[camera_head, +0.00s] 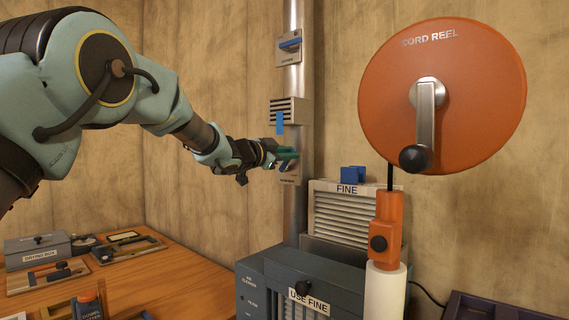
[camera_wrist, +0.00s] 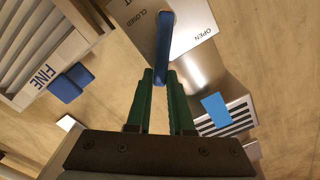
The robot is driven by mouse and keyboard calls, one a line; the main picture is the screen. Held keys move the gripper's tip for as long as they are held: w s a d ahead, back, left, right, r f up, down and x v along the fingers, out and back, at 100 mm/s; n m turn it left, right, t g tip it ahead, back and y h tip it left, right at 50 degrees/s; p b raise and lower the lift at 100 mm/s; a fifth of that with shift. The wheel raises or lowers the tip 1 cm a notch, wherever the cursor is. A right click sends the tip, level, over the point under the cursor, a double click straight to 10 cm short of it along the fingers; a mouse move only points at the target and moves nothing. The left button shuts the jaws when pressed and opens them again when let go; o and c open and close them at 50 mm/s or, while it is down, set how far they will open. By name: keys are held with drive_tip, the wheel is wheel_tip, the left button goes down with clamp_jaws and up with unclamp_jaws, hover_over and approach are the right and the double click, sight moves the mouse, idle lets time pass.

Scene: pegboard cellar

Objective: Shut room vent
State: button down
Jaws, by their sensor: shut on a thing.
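A pale plate marked CLOSED and OPEN, with a blue lever (camera_wrist: 165,40), fills the top of the wrist view. The lever lies between the two marks. The rest of the plate's label is cut off, with only a final T showing. My gripper (camera_wrist: 160,78) has its green fingertips at the lever's free end, shut on it. In the head view, my gripper (camera_head: 288,153) reaches the lower plate (camera_head: 291,180) on the upright metal pipe. A slatted vent (camera_head: 287,106) with a blue tab (camera_head: 280,123) is above it, also seen in the wrist view (camera_wrist: 238,117). I cannot read which is the room vent.
Another plate with a blue handle (camera_head: 289,43) is higher on the pipe (camera_head: 295,215). A louvred FINE filter (camera_head: 345,218) and a grey USE FINE cabinet (camera_head: 300,285) stand below right. An orange cord reel (camera_head: 465,80) is at right. A wooden bench (camera_head: 170,270) is lower left.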

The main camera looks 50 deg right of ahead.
drive_tip(key=f+m+b, duration=0.1)
drive_tip(key=s+m+b, duration=0.1)
drive_tip(key=m+b, duration=0.1)
drive_tip(key=f+m+b, duration=0.1)
drive_tip(key=b, duration=0.1)
drive_tip(key=shift+s+f+m, duration=0.35)
drive_tip(key=shift+m, duration=0.05)
drive_tip(key=m+b, duration=0.1)
drive_tip(key=f+m+b, duration=0.1)
drive_tip(key=m+b, duration=0.1)
drive_tip(key=shift+s+a+f+b, duration=0.1)
drive_tip(key=shift+s+f+b, duration=0.2)
drive_tip(key=shift+f+m+b, duration=0.4)
drive_tip(key=shift+m+b, duration=0.55)
drive_tip(key=shift+m, duration=0.25)
drive_tip(key=c, duration=0.8)
unclamp_jaws()
drive_tip(key=a+b, duration=0.2)
drive_tip(key=a, duration=0.8)
drive_tip(key=shift+w+a+b, duration=0.3)
drive_tip(key=shift+a+b, duration=0.05)
drive_tip(key=shift+a, duration=0.05)
